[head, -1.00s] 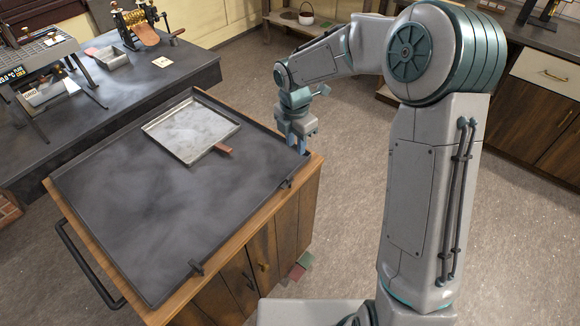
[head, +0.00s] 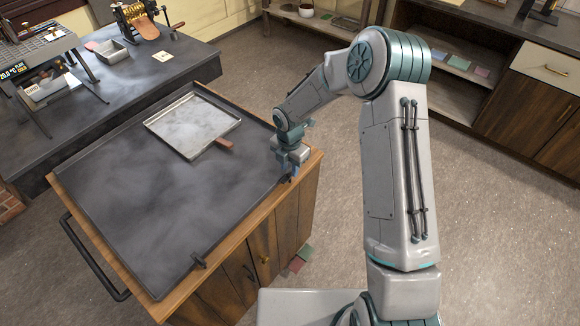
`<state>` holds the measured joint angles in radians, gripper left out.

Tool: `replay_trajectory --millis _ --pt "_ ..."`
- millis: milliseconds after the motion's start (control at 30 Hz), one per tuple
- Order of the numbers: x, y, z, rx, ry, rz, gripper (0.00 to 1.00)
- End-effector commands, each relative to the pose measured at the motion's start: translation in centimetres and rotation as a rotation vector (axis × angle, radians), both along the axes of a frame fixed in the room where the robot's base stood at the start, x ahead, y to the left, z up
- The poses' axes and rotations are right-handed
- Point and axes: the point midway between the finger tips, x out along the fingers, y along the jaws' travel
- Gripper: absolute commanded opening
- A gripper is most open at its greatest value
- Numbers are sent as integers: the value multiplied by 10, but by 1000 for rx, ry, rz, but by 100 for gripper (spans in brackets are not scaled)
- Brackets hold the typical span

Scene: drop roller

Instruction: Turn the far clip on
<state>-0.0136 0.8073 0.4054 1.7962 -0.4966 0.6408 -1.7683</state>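Two small dark clips sit on the edge of the dark worktop (head: 130,230) on the wooden cabinet, on the side towards my base. The near clip (head: 198,261) is in full view. The far clip (head: 285,180) is mostly hidden behind and under my gripper (head: 288,174). My gripper points down at the far clip, at or just above the worktop edge. The fingers are small and dark against the edge, so I cannot tell whether they are touching the clip or how far apart they are.
A dark bench (head: 190,63) with machines stands behind. A black rail handle (head: 88,262) is on the cabinet's left side. The floor to the right is open.

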Motion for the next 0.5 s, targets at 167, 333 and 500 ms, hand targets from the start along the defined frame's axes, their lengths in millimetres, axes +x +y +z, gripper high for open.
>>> replay_trajectory --millis 167,333,500 --pt "0 0 -10 -1 -1 -1 29" --pt "0 0 -11 -1 -1 -1 29" --pt "0 0 -11 -1 -1 -1 7"
